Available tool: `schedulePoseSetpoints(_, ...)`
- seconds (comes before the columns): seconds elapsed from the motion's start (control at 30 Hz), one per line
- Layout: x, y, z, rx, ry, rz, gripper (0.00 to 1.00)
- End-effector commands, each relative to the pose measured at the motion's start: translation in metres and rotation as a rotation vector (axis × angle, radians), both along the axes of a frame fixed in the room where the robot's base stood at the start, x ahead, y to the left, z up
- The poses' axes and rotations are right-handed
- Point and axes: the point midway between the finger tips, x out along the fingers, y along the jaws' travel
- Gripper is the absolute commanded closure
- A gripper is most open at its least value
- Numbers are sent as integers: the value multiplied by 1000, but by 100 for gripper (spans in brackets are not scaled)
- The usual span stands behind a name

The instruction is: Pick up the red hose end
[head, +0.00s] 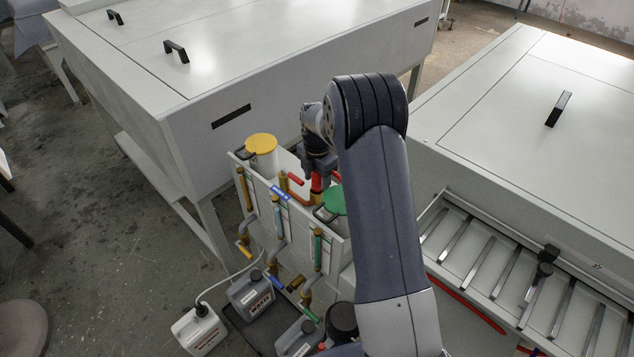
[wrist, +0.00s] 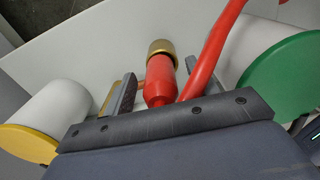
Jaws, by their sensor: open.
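The red hose end (wrist: 160,78) has a brass-coloured tip (wrist: 161,47) and shows in the middle of the wrist view. A red hose (wrist: 207,55) runs up beside it on the right. My gripper (wrist: 170,85) is open, with the hose end lying between its fingers; I cannot tell whether either finger touches it. In the head view my gripper (head: 317,170) points down over the white tank unit, and red of the hose end (head: 316,183) shows just below it. My arm hides part of this area.
A yellow-lidded container (head: 262,144) stands left of my gripper and a green-lidded one (head: 334,200) right of it. Pipes with coloured valve handles line the unit's front. Canisters (head: 250,294) stand below. Large white machines flank the unit on both sides.

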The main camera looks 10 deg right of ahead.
Motion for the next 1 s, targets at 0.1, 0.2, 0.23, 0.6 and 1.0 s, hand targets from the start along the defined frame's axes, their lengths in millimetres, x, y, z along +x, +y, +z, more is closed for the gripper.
schedulePoseSetpoints(0.1, 0, 0, -7, 0, 0, 0, 45)
schedulePoseSetpoints(0.2, 0, 0, -8, 0, -1, 0, 45)
schedulePoseSetpoints(0.23, 0, 0, -8, 0, -1, 0, 45)
schedulePoseSetpoints(0.6, 0, 0, -8, 1, -1, 0, 69)
schedulePoseSetpoints(1.0, 0, 0, -7, 0, -1, 0, 97)
